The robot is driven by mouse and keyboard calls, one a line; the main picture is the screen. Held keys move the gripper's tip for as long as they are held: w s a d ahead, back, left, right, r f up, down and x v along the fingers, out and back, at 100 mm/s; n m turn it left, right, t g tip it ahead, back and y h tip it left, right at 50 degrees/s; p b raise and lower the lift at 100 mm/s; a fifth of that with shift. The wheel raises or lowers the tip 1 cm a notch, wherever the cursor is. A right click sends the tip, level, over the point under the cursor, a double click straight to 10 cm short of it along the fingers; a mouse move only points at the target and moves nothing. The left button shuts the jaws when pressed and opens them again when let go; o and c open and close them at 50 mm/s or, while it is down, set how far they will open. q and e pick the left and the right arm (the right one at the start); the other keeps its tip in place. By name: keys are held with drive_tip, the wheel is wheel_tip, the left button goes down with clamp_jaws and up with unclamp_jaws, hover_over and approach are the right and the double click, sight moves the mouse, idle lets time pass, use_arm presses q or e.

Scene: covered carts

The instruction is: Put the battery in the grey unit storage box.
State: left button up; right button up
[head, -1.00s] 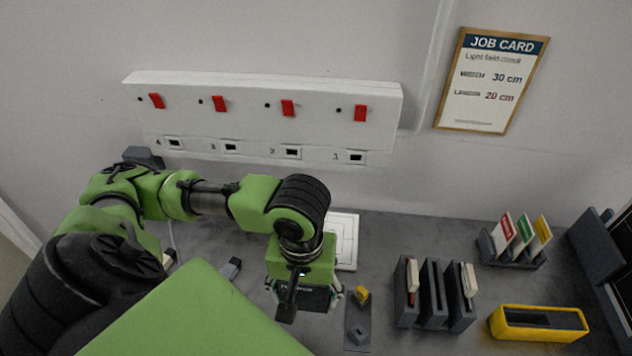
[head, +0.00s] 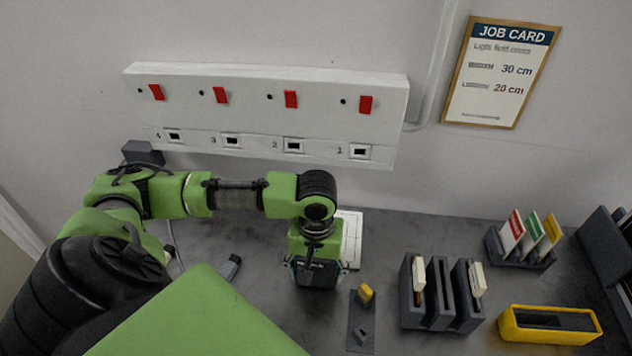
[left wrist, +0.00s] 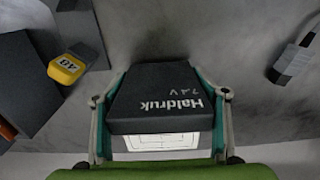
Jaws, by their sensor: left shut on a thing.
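The battery (head: 318,272) is a dark block marked "Haldruk" and "7.4V"; its label faces the camera in the left wrist view (left wrist: 160,98). My left gripper (head: 316,266) is shut on it, with one finger against each side, over the grey worktop near a white panel. Several grey holders show to the right: a slotted grey rack (head: 440,322) with pale cards in its outer slots, and a grey card stand (head: 520,258). I cannot tell which, if any, is the grey unit storage box. My right gripper is out of view.
A white panel with printed lines (head: 352,238) lies behind the battery. A small grey plate with a yellow tag (head: 365,293) stands just right of it. A yellow box (head: 548,334) is at the front right. A grey connector (head: 231,266) lies left.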

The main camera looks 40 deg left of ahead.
use_arm(q)
drive_tip(key=shift+f, duration=0.3)
drive_tip(key=shift+f, duration=0.1)
drive_tip(key=o, duration=1.4)
drive_tip(key=shift+o, duration=0.2)
